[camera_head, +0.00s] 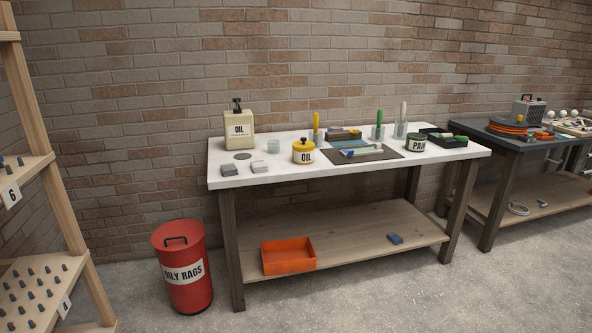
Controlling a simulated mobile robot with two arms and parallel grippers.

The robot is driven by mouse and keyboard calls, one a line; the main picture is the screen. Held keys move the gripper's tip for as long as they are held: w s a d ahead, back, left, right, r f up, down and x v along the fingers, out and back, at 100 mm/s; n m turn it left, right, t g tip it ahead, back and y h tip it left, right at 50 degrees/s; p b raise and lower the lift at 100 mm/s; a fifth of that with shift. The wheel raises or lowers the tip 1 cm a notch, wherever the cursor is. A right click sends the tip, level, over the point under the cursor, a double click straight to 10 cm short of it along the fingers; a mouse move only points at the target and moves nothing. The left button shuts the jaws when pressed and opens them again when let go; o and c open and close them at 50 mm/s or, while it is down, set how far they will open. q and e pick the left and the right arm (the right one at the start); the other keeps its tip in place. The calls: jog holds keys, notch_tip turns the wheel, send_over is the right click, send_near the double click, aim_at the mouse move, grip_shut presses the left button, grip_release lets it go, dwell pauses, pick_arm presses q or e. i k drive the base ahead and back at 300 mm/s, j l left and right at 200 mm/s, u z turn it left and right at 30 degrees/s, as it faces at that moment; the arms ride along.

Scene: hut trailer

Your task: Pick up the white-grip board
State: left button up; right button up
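A white upright grip (403,111) stands at the back right of the white-topped workbench (225,171), above a small pale, clear-looking piece (400,130). It looks like the white-grip board, but its lower part is too small to make out. A similar green grip (379,117) stands to its left, and a yellow grip (316,121) stands further left. Neither of my grippers is in view.
A dark mat (386,153) holds flat tools in front of the grips. The PAIN-labelled can (416,142) and a black tray (447,143) stand to the right. Yellow and cream OIL containers (303,153) (239,128) stand left. The red OILY RAGS bin (184,268) is on the floor.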

aim_at(376, 149)
jog(key=i+j+z, duration=0.3)
jog(key=i, duration=0.2)
jog(key=i+j+z, duration=0.25)
jog(key=i, duration=0.2)
jog(key=i+l+u, duration=0.15)
jog(key=i+l, duration=0.15)
jog(key=i, duration=0.2)
jog(key=i+l+u, duration=0.2)
jog(key=i+l, duration=0.15)
jog(key=i+l+u, duration=0.15)
jog(key=i+l, duration=0.3)
jog(key=i+l+u, duration=0.15)
jog(key=i+l, duration=0.35)
jog(key=i+l+u, duration=0.15)
jog(key=i+l, duration=0.2)
jog(key=l, duration=0.2)
jog(key=i+l+u, duration=0.2)
jog(key=i+l, duration=0.15)
jog(key=l, duration=0.2)
